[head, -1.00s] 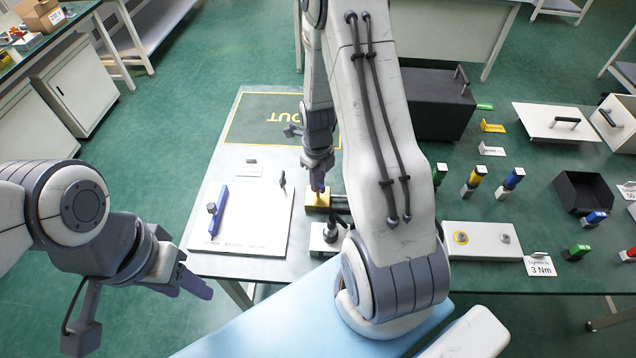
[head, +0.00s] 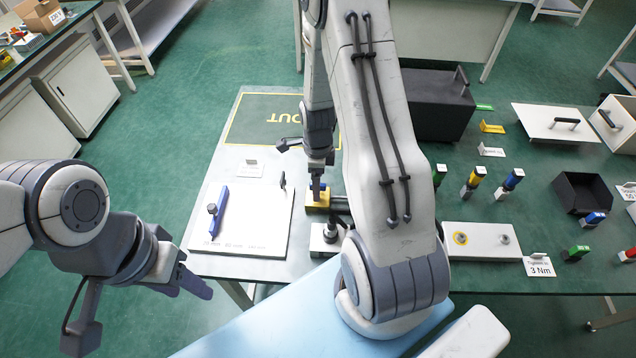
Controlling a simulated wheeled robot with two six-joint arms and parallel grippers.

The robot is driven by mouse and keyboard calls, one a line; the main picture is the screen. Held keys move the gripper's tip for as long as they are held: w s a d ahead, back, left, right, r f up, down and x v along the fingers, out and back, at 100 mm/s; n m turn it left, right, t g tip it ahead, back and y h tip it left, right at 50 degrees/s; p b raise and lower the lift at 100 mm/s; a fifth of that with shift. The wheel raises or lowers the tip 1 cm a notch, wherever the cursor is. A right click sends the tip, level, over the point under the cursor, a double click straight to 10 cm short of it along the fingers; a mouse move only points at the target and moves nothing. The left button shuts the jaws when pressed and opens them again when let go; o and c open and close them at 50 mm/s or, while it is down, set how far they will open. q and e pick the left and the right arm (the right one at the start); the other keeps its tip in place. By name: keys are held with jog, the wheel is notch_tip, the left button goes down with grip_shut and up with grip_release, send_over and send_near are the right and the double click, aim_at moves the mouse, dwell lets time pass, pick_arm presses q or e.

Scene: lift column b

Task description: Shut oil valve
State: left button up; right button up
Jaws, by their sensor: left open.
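No part is readably marked as the oil valve in the head view. A yellow block (head: 316,203) with dark bars to its right sits on the table, and a small blue part (head: 323,186) shows on top of it. My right gripper (head: 317,190) points straight down at this block, its fingertips at the blue part. Whether its jaws are closed on the blue part is too small to tell. My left gripper (head: 196,284) is open and empty, off the table's front left corner, well apart from the block.
A white board (head: 255,225) with a blue tool (head: 218,212) lies left of the block. A small white block with a black knob (head: 325,240) stands in front. My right arm hides the table's middle. A white plate (head: 480,241), upright coloured pieces and a black bin (head: 582,192) occupy the right.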

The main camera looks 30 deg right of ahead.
notch_tip(320, 180, up, 7)
jog(key=p, duration=0.5)
jog(key=shift+f, duration=0.15)
